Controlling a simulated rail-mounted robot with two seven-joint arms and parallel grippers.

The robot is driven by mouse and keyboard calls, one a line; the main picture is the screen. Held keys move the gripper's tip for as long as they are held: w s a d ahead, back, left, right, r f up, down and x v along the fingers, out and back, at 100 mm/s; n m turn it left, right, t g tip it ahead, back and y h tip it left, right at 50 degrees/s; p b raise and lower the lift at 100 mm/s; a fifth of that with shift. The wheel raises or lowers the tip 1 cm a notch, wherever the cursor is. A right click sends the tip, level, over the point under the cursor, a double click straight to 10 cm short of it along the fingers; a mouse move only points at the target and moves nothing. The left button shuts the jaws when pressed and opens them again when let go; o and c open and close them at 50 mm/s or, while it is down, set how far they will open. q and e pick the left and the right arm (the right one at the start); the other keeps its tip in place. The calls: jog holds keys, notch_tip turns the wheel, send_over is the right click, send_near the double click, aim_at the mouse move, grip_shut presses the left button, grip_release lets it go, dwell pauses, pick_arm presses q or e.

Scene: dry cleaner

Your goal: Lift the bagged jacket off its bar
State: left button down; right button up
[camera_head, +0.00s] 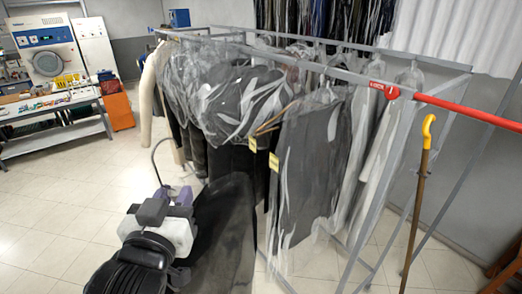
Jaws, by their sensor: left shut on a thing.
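My left gripper (175,195) is in the lower left middle, in front of the rack, with its purple-grey fingers shut. A thin dark hook curves up above the fingers, clear of the rack bar. A dark jacket (225,235) hangs down right beside the gripper, in front of the other garments. Its bag is hard to make out. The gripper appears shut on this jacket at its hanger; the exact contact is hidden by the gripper. The grey rack bar (345,74) runs behind, with several bagged garments on it. My right gripper is not in view.
A bagged dark garment (305,170) with yellow tags hangs close to the right of the jacket. A red bar (465,108) juts right, and a yellow-handled cane (416,190) stands below it. A work table (50,104) stands at left. The tiled floor at lower left is clear.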

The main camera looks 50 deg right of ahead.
pick_arm(q)
jog(key=s+d+r+m+g+h, duration=0.2)
jog(key=s+d+m+g, duration=0.15)
jog(key=s+d, duration=0.55)
jog(key=s+d+r+m+g+h, duration=0.15)
jog(key=s+d+g, duration=0.3)
jog(key=d, duration=0.85)
jog(key=w+a, duration=0.2)
jog(key=a, duration=0.9)
jog(key=w+a, duration=0.1)
jog(key=a, duration=0.9)
jog(key=shift+w+a, duration=0.35)
jog(key=shift+w, duration=0.05)
